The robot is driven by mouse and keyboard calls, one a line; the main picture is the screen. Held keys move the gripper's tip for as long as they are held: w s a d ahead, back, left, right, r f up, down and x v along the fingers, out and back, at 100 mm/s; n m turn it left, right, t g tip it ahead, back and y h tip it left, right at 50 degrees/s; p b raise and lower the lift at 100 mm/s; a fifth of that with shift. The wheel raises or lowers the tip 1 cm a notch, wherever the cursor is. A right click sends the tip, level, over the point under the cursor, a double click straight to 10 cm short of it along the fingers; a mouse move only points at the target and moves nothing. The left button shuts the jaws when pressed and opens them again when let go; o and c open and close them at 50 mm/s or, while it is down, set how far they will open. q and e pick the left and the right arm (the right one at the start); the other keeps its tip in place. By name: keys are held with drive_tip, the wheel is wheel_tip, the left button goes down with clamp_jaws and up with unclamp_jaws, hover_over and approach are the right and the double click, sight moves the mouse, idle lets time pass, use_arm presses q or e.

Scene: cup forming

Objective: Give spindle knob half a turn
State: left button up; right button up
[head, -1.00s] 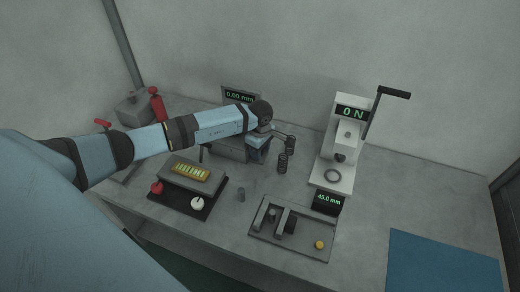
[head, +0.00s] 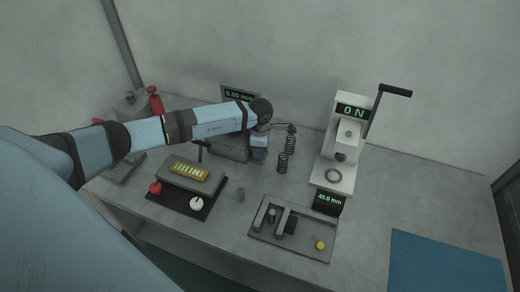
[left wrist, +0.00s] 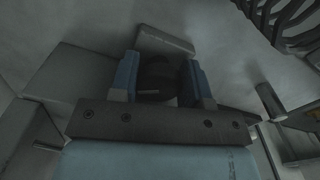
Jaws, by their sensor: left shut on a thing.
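The spindle knob (left wrist: 155,80) is a dark round shape in the left wrist view, between the two blue fingers of my left gripper (left wrist: 162,80). The gripper is shut on it. In the head view my left gripper (head: 259,150) points down at the right end of the grey spindle machine (head: 228,150); the knob is hidden there by the gripper and wrist. Behind the machine a display (head: 239,95) reads 0.00 mm. My right gripper is not in view.
Dark coil springs (head: 283,163) stand just right of my gripper. A white press (head: 338,145) reading 0 N stands farther right. A tray (head: 262,243) with small parts and a black plate (head: 178,206) with red and white knobs lie in front. A blue mat (head: 445,262) lies front right.

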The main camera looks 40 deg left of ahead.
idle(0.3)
use_arm(q)
drive_tip(key=o, duration=0.7)
drive_tip(key=shift+c, duration=0.2)
wheel_tip(320, 180, up, 14)
drive_tip(key=shift+b, duration=0.45)
